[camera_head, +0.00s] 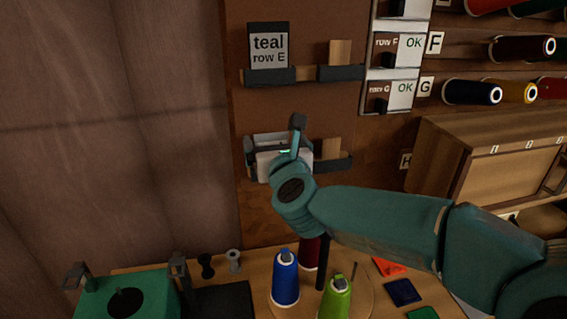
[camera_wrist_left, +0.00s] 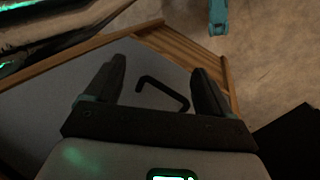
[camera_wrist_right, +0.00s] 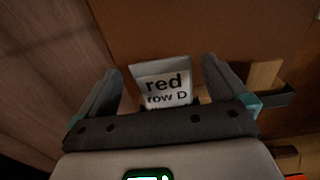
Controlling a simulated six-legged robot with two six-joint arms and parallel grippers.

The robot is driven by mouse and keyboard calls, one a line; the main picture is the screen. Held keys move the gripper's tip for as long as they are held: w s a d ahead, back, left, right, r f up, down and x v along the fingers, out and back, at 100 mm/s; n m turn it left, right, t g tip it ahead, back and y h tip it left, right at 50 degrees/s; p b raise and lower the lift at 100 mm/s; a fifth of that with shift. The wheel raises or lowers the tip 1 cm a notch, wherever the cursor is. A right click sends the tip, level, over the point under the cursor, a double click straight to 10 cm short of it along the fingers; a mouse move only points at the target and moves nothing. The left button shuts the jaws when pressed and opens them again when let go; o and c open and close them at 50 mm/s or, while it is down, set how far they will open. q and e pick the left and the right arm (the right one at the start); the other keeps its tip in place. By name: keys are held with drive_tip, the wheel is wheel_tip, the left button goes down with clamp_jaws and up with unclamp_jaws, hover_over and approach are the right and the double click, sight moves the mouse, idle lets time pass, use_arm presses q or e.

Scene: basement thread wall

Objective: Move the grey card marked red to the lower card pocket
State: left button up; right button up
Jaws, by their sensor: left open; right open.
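The grey card marked "red row D" (camera_wrist_right: 165,88) stands upright at the lower card pocket, between my right gripper's fingers in the right wrist view. My right gripper (camera_head: 277,146) is open around it, with a finger on each side. In the head view the card (camera_head: 268,163) is partly covered by my gripper and wrist. Its lower edge is hidden in the right wrist view, so I cannot tell how deep it sits. The lower card pocket (camera_head: 335,165) is a dark ledge on the brown board. My left gripper (camera_wrist_left: 160,75) is open and empty in the left wrist view.
The upper pocket (camera_head: 270,76) holds a card marked "teal row E" (camera_head: 268,45). Wooden pieces stand in both pockets' right sides. Thread spools (camera_head: 285,278) stand on the bench below my right arm. A wooden cabinet (camera_head: 490,165) and spool racks are at the right.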

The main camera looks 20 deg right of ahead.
drive_tip(key=s+b, duration=0.2)
drive_tip(key=s, duration=1.2)
drive_tip(key=shift+s+a+r, duration=0.3)
drive_tip(key=shift+s+a, duration=0.05)
drive_tip(key=shift+a, duration=0.05)
